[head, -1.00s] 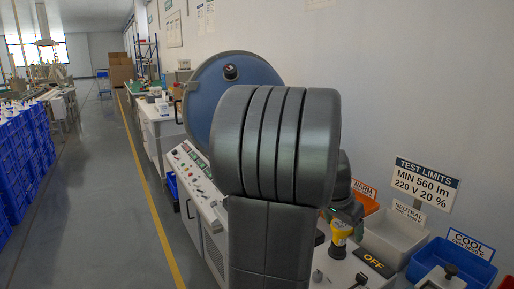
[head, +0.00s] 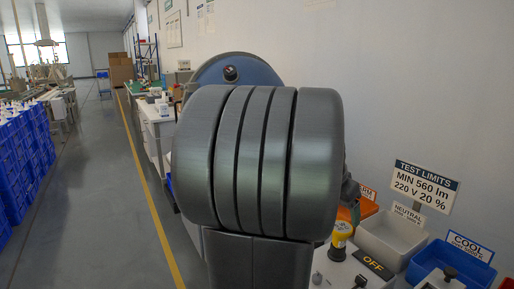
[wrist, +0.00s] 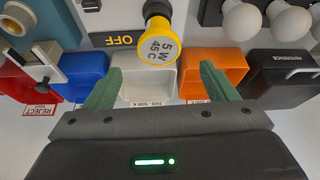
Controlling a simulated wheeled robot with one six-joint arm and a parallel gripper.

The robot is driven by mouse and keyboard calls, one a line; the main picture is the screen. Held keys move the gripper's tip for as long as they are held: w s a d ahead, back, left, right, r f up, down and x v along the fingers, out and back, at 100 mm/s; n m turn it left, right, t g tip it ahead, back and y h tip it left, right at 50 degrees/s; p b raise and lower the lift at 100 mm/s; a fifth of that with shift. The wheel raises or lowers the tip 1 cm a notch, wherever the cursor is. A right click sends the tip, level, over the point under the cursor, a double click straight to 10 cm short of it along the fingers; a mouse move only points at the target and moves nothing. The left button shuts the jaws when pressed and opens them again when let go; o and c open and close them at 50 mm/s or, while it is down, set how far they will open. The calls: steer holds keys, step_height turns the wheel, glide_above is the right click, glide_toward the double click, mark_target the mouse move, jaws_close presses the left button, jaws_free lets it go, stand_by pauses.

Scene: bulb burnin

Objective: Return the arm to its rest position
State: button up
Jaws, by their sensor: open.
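My gripper (wrist: 158,88) shows in the wrist view with its two green fingers spread apart and nothing between them. It hangs over the row of bins, with the white bin and part of the orange bin beyond the fingertips. In the head view my own grey arm link fills the middle and hides the gripper.
In the wrist view a yellow-ringed lamp piece (wrist: 160,40) marked 5 W 45 C stands beyond the white bin (wrist: 133,90). Blue (wrist: 84,68), orange (wrist: 213,66), red and black bins flank it. White bulbs (wrist: 242,20) stand at upper right. The aisle (head: 90,200) at left is clear.

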mark_target(343, 227)
steer(key=x, duration=0.8)
steer(key=shift+b, duration=0.35)
steer(key=shift+r+n+t+p, duration=0.25)
steer(key=shift+n+p, duration=0.3)
steer(key=shift+n, duration=0.45)
steer(key=shift+f+n+t+y+p, duration=0.1)
steer(key=shift+n+t+y+p, duration=0.4)
steer(key=shift+n, duration=0.8)
steer(key=shift+w+f, duration=0.1)
steer(key=shift+f, duration=0.05)
steer(key=shift+m+g+h+b, duration=0.45)
steer(key=shift+m+b, duration=0.75)
steer(key=shift+m, duration=0.3)
steer(key=m+g+b, duration=0.1)
steer(key=m, duration=0.2)
steer(key=shift+m+h, duration=0.25)
steer(key=shift+m, duration=0.15)
steer(key=m+g, duration=0.1)
steer(key=m, duration=0.2)
steer(key=shift+s+m+g, duration=0.3)
steer(key=shift+g, duration=0.1)
steer(key=shift+s+m+g, duration=0.1)
steer(key=shift+m+g, duration=0.7)
steer(key=shift+m, duration=1.4)
